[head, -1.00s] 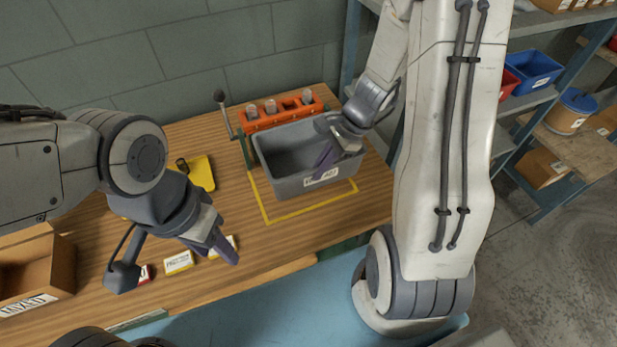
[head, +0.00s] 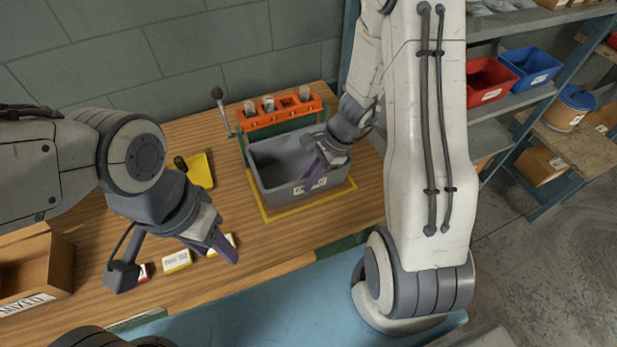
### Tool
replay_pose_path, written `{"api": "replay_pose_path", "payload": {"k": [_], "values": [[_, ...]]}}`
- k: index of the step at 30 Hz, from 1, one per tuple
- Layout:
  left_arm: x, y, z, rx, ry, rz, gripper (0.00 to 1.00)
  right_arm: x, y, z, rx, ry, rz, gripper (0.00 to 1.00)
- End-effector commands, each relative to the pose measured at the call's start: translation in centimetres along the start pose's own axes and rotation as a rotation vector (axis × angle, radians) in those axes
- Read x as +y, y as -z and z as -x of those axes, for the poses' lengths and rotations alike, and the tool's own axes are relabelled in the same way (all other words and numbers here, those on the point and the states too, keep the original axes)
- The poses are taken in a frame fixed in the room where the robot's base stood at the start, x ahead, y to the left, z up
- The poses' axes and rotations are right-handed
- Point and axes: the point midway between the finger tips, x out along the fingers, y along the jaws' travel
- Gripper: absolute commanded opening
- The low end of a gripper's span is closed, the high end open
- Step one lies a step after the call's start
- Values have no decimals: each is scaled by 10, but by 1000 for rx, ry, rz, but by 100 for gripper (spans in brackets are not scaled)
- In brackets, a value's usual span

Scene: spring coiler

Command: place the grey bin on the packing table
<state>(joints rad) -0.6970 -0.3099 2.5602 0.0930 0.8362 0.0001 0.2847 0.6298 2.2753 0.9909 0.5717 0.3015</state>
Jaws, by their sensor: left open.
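The grey bin (head: 275,181), an open box with a white label on its front wall, is upright at the yellow outline (head: 262,208) on the wooden packing table (head: 290,241). It looks level and low over the outline; any small gap beneath it is hard to see. My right gripper (head: 318,165) reaches in from the upper right and is shut on the bin's right-front rim, hiding part of that corner. My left gripper (head: 222,243) is open and empty above the table, left of the bin and near the small boxes.
An orange rack (head: 280,113) and a lever (head: 220,105) stand behind the bin. A yellow pad (head: 201,172), small labelled boxes (head: 176,261) and a brown carton (head: 38,262) are to the left. Shelves with a red bin (head: 488,80) and a blue bin (head: 531,66) are at right.

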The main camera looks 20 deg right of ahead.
Motion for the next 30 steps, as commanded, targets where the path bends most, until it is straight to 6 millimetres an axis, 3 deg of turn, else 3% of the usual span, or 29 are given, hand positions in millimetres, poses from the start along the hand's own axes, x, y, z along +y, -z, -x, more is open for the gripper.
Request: {"api": "replay_pose_path", "payload": {"k": [14,24,30], "values": [[0,0,6,0,0,0,50,-1,-2,10,0,3,1,35],[1,1,14,0,0,1,50,-2,-2,80,2,7,2,35],[1,1,15,0,0,1,50,-1,-2,111,1,3,1,35]]}}
